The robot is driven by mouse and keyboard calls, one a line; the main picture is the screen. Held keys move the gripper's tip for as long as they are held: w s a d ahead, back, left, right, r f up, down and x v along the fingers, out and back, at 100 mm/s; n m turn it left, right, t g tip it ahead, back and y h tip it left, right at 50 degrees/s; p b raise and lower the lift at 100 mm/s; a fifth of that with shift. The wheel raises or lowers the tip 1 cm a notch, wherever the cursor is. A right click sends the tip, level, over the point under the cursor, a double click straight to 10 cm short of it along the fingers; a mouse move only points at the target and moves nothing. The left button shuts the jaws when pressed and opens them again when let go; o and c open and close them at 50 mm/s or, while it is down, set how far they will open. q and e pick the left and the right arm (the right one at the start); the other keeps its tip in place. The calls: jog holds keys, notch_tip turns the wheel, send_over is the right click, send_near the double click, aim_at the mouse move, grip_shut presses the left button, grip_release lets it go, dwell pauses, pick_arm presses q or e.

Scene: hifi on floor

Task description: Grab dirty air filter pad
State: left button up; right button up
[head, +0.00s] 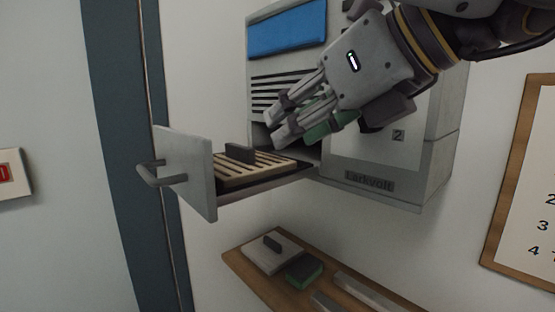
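A tan slatted filter pad (262,172) with a dark upright grip tab (240,152) lies in the pulled-out drawer (186,172) of a grey wall unit (438,160). My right gripper is not in view.
Below the unit, a wooden shelf (238,262) holds a pale pad with a dark tab (271,250), a green-and-black block (304,270) and grey bars. The drawer front and its handle (150,176) stick out left. A framed board (520,190) hangs right.

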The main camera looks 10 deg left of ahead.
pick_arm(q)
jog(key=b, duration=0.7)
send_near(242, 148)
jog(key=shift+w+a+f+n, duration=0.3)
jog(key=shift+w+a+f, duration=0.25)
jog(key=shift+x, duration=1)
jog(key=shift+w+a+f, duration=0.1)
jog(key=shift+w+a, duration=0.2)
jog(key=shift+a, duration=0.1)
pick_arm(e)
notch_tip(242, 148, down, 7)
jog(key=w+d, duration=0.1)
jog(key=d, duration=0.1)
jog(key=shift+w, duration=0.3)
